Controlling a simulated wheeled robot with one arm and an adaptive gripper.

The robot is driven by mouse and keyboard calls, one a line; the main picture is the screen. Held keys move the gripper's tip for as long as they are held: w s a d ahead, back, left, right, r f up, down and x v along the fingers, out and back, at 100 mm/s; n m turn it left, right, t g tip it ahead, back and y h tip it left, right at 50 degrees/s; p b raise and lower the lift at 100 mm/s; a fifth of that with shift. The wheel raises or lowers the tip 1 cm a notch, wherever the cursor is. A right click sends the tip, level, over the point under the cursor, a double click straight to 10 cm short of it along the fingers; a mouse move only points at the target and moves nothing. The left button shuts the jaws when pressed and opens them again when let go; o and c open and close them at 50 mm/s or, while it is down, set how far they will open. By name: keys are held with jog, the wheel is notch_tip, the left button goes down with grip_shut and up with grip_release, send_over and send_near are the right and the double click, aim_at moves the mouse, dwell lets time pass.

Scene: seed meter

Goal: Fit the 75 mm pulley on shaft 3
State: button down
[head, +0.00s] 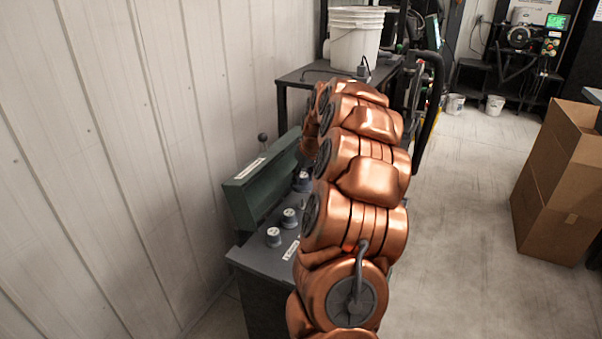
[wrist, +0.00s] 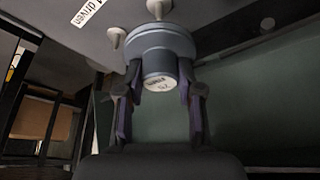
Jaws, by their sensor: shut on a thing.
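My gripper (wrist: 158,92) is shut on a grey stepped pulley (wrist: 158,48), its fingers on either side of the narrow hub. The hub's white end label appears to read 75 mm. In the wrist view, a pale stub (wrist: 117,37) shows at the pulley's upper left and another pale stub (wrist: 158,8) just above it. Which of these is shaft 3, and whether the pulley touches either, I cannot tell. In the head view, my copper arm hides the gripper and the held pulley.
In the head view, grey pulleys with white labels (head: 273,237) stand on a dark bench top (head: 255,258) beside a green housing (head: 258,180) with a lever. A white bucket (head: 355,35) stands behind. Cardboard boxes (head: 540,190) are at right, with open floor between.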

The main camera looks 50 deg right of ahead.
aim_at(304, 184)
jog(key=shift+f, duration=1.8)
jog(key=shift+s+b, duration=0.1)
jog(key=shift+b, duration=0.65)
jog(key=shift+f+b, duration=1.1)
jog(key=shift+f, duration=0.8)
dwell(1.5)
jog(key=c, duration=0.7)
grip_release()
jog(key=shift+r, duration=0.1)
jog(key=v, duration=1.1)
jog(key=shift+s+a+r, duration=0.1)
jog(key=shift+s+r, duration=0.1)
jog(key=shift+r, duration=0.15)
